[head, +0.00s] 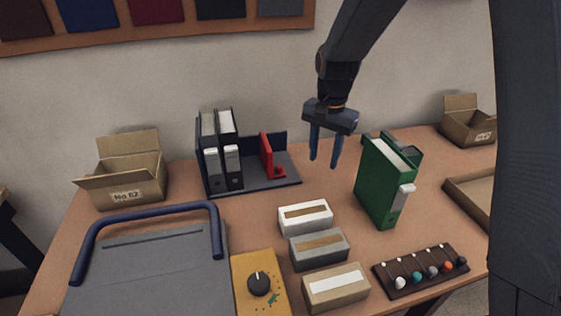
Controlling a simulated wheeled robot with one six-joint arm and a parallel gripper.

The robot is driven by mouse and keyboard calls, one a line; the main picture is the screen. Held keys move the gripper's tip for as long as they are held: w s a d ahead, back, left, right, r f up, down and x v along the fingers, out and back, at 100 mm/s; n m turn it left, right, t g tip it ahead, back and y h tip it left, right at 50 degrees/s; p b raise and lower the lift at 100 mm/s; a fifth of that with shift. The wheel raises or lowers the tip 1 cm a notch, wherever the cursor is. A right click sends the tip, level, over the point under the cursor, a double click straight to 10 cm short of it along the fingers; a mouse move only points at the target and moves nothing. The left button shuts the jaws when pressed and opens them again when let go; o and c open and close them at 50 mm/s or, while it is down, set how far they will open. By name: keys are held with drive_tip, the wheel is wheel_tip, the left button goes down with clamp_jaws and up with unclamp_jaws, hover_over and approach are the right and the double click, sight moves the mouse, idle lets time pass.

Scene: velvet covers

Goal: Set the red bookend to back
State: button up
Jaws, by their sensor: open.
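The red bookend (266,157) stands upright on a dark rack (255,183) at the back of the table. Several black and white binders (222,150) stand at the left end of the same rack, with a gap between them and the bookend. My gripper (324,163) points down with two blue fingers apart and nothing between them. It hangs above the table to the right of the bookend and the rack, clear of both.
A green binder (378,190) stands right of my gripper. Boxes (305,216) lie in front. An open carton (128,185) is at left, another (468,128) at back right. A grey case (150,270), yellow knob box (258,295) and bead board (420,270) fill the front.

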sight(279, 166)
drive_tip(key=w+a+f+m, duration=0.1)
drive_tip(key=w+a+m, duration=0.1)
drive_tip(key=w+a, duration=0.2)
drive_tip(key=w+a+f+m, duration=0.1)
drive_tip(key=w+a+m, duration=0.1)
drive_tip(key=w+a, duration=0.2)
drive_tip(key=w+a+f+m, duration=0.1)
drive_tip(key=w+a+f, duration=0.1)
drive_tip(key=w+a, duration=0.2)
drive_tip(key=shift+a+m+g, duration=0.15)
drive_tip(key=shift+m+g, duration=0.15)
drive_tip(key=shift+m, duration=0.1)
drive_tip(key=shift+a+f, duration=0.1)
drive_tip(key=shift+f, duration=0.45)
wheel_tip(279, 166, down, 7)
drive_tip(key=shift+r+p, duration=0.2)
drive_tip(key=shift+p, duration=0.8)
drive_tip(key=shift+c, duration=0.4)
clamp_jaws()
